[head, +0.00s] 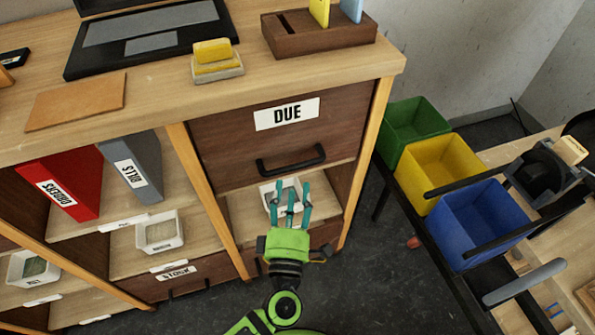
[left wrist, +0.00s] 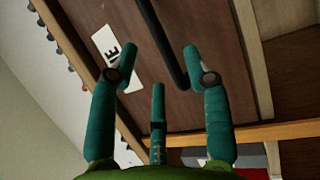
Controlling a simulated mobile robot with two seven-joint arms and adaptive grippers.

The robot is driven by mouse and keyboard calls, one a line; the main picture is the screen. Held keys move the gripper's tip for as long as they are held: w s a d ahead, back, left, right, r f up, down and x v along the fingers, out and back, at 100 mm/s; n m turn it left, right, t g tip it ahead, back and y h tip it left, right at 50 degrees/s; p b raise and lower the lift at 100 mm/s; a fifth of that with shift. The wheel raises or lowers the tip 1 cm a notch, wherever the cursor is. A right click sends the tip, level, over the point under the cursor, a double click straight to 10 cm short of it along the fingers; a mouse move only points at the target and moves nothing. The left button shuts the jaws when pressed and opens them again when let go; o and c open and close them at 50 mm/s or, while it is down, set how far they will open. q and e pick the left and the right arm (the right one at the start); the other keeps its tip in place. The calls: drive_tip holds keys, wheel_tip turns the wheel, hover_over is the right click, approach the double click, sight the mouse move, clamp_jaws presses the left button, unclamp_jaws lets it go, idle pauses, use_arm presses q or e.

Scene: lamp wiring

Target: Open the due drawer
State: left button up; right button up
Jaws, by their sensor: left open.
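The due drawer (head: 330,127) is a dark brown front in the desk, with a white label reading "DUE" (head: 287,113). It looks shut, flush with the desk frame. Its black bar handle (head: 291,160) runs across the lower part of the front. My left gripper (head: 289,192) is green with teal fingers, open and empty, just below the handle in the head view. In the left wrist view the open fingers (left wrist: 160,75) point toward the drawer front (left wrist: 205,35), and the handle (left wrist: 163,45) shows between and beyond the fingertips, seemingly apart from them. My right gripper is not in view.
An open shelf below the drawer holds a white bin (head: 268,196), partly behind my fingers. A stock drawer (head: 190,278) is lower left. Green, yellow and blue bins (head: 480,222) stand to the right. A yellow sponge-like block (head: 213,52) and wooden organiser (head: 320,38) sit on the desktop.

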sight(293, 169)
use_arm(q)
drive_tip(key=shift+w+r, duration=0.3)
drive_tip(key=shift+w, duration=0.1)
drive_tip(key=x, duration=0.4)
drive_tip(key=shift+w+a+p, duration=0.15)
drive_tip(key=shift+w+p, duration=0.25)
drive_tip(key=shift+w, duration=0.45)
drive_tip(key=shift+w+r, duration=0.1)
drive_tip(key=shift+w, duration=0.1)
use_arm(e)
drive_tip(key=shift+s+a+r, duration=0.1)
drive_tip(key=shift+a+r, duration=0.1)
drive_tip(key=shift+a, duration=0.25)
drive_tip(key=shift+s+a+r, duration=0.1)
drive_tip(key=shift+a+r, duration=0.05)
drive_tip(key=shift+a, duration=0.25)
use_arm(q)
clamp_jaws()
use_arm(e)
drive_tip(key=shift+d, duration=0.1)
